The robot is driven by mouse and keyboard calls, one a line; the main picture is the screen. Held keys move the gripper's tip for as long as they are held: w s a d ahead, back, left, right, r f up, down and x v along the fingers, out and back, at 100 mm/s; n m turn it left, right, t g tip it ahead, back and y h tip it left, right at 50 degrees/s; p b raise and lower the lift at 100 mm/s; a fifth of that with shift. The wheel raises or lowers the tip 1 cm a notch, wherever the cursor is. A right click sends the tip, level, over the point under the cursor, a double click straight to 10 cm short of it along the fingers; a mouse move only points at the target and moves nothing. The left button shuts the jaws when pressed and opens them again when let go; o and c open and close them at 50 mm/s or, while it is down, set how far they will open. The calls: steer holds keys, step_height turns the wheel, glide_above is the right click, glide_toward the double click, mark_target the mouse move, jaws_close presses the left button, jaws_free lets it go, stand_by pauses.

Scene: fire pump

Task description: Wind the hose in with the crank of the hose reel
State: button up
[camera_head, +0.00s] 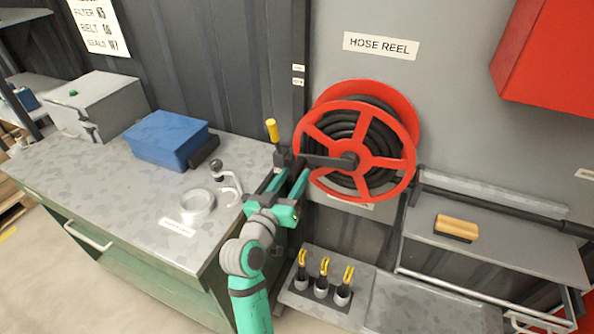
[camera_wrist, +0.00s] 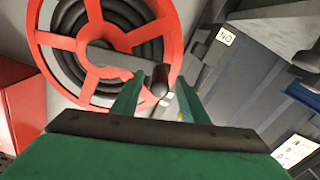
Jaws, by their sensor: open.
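The red hose reel (camera_head: 309,152) is mounted on the grey wall, with black hose (camera_head: 375,128) coiled on it. It also shows in the wrist view (camera_wrist: 57,42). Its dark crank arm (camera_head: 325,160) runs left from the hub; in the wrist view the crank (camera_wrist: 115,60) runs right and slightly down. A dark knob-like end (camera_wrist: 161,80) shows between my fingers there. My gripper (camera_head: 289,170) is open, its fingers on either side of that end; I cannot tell whether they touch it. A yellow-tipped grip (camera_head: 272,130) stands up beside the crank's outer end.
A bench (camera_head: 120,205) on the left holds a blue box (camera_head: 168,140), a ring (camera_head: 197,201) and a small metal hook-like part (camera_head: 229,185). Below the reel is a rack of yellow-topped tools (camera_head: 323,278). A red cabinet (camera_head: 550,55) hangs upper right; a shelf (camera_head: 500,245) is below.

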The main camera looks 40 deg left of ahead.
mark_target(298, 170)
steer(key=shift+x, duration=1.5)
jaws_close()
steer(key=shift+w+d+r, duration=0.1)
